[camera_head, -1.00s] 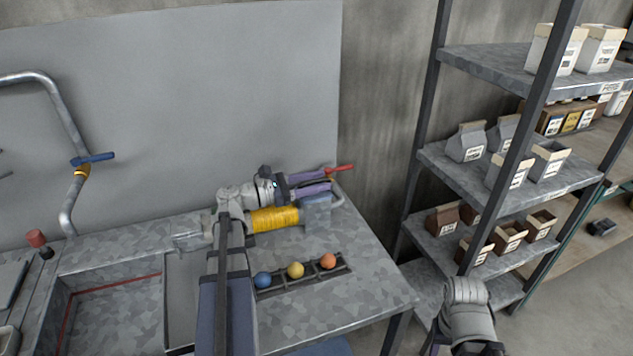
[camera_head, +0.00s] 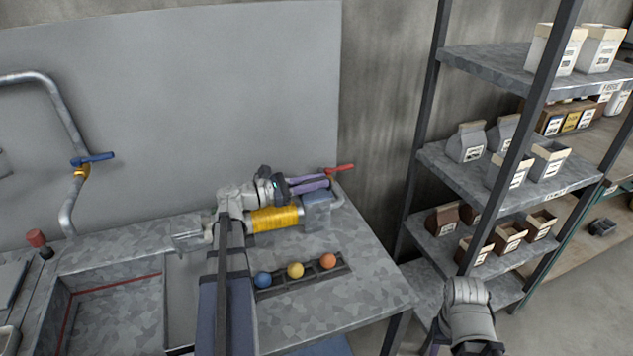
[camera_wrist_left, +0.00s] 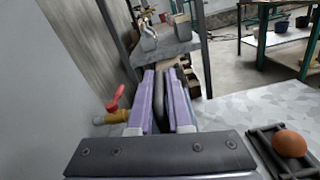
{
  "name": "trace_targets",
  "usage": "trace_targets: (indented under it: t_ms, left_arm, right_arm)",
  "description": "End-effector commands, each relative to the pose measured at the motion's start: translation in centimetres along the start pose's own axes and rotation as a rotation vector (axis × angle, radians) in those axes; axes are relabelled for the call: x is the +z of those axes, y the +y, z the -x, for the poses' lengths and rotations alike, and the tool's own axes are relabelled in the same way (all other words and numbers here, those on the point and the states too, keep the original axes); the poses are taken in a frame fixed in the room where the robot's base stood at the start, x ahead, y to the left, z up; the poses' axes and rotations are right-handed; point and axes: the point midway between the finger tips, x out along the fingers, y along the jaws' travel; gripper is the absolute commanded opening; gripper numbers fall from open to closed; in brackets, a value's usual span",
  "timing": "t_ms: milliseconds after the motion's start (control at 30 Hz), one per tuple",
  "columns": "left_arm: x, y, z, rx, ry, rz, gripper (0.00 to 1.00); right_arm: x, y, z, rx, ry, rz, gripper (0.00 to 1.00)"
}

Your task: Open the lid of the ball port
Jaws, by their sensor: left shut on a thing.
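A device with a yellow coil (camera_head: 274,219) lies on the metal bench, with a grey block (camera_head: 317,213) at its right end. My left gripper (camera_head: 327,181) has its purple fingers over the top of that block. In the left wrist view, the fingers (camera_wrist_left: 160,82) are closed on a dark rounded bar (camera_wrist_left: 158,100), which looks like the handle of the ball port lid. The lid itself is hidden by the fingers, so I cannot tell its angle.
A dark rack (camera_head: 335,270) on the bench holds a blue ball (camera_head: 263,280), a yellow ball (camera_head: 295,270) and an orange ball (camera_head: 328,261). A red-handled valve (camera_head: 340,168) stands close behind the gripper. A sink is at left, shelves (camera_head: 500,160) with boxes at right.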

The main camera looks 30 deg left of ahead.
Motion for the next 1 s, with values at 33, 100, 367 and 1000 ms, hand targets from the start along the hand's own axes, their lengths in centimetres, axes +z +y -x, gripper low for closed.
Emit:
trace_targets:
  t_ms: [33,100,367,1000]
  left_arm:
    - [-0.02,0.07,0.01,0.001,0.0,-0.001,0.0]
    - [-0.02,0.07,0.02,0.001,0.0,-0.001,0.0]
    - [-0.02,0.1,0.02,0.001,0.001,-0.001,0.0]
    - [0.17,0.36,0.02,0.001,0.0,0.036,0.0]
  right_arm:
    - [0.0,0.0,0.0,0.0,0.0,0.0,0.5]
    - [0.0,0.0,0.01,0.0,0.0,0.0,0.5]
    - [0.0,0.0,0.01,0.0,0.0,0.0,0.5]
    - [0.01,0.02,0.23,0.0,0.0,0.0,0.5]
